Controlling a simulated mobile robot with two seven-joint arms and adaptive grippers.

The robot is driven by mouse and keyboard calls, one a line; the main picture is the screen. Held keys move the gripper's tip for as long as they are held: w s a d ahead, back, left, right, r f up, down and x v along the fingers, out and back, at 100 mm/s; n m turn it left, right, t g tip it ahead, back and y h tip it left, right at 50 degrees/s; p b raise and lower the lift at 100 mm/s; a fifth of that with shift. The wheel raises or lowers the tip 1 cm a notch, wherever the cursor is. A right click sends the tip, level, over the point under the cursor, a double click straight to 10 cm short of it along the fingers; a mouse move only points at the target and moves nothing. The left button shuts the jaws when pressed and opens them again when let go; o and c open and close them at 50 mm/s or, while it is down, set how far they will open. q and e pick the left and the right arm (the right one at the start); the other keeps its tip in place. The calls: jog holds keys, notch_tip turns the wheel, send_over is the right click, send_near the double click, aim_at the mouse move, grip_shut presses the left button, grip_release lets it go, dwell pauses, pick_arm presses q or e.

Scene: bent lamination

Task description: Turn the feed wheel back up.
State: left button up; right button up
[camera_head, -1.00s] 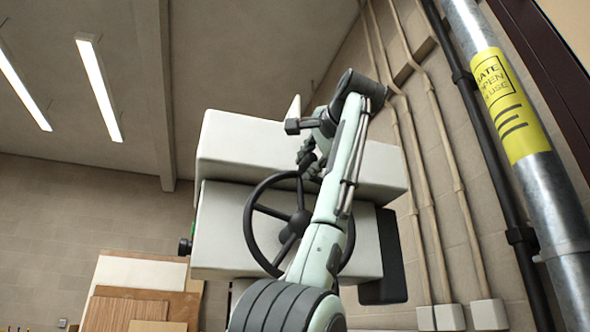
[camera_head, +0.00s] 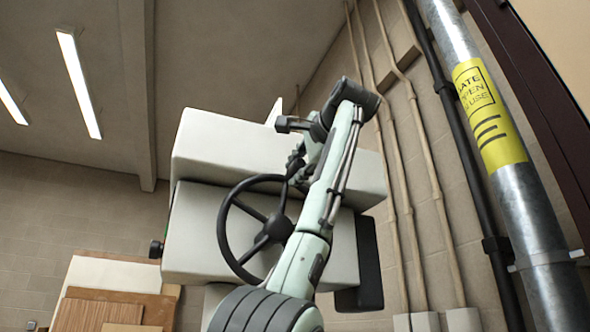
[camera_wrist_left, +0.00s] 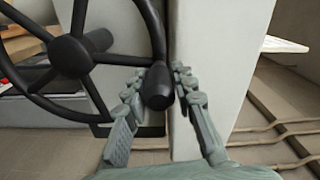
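The feed wheel (camera_head: 226,236) is a dark, spoked handwheel on the front of a pale machine. It also fills the left of the left wrist view (camera_wrist_left: 72,57), where a dark tapered handle (camera_wrist_left: 158,88) sticks out from its rim. My left gripper (camera_head: 295,168) is at the top of the wheel's rim in the head view. In the left wrist view its two fingers (camera_wrist_left: 160,80) lie on both sides of the handle, close against it. My left arm hides the right part of the wheel in the head view. My right gripper is in no view.
The pale machine body (camera_head: 190,225) stands behind the wheel. Pipes (camera_head: 400,180) run up the wall, and a thick metal pipe with a yellow label (camera_head: 490,115) stands at the right. Boards (camera_head: 110,275) lean at the lower left.

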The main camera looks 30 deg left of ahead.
pick_arm(q)
jog(key=o, duration=0.3)
jog(key=shift+d, duration=0.15)
jog(key=v, duration=1.2)
jog(key=shift+w, duration=0.1)
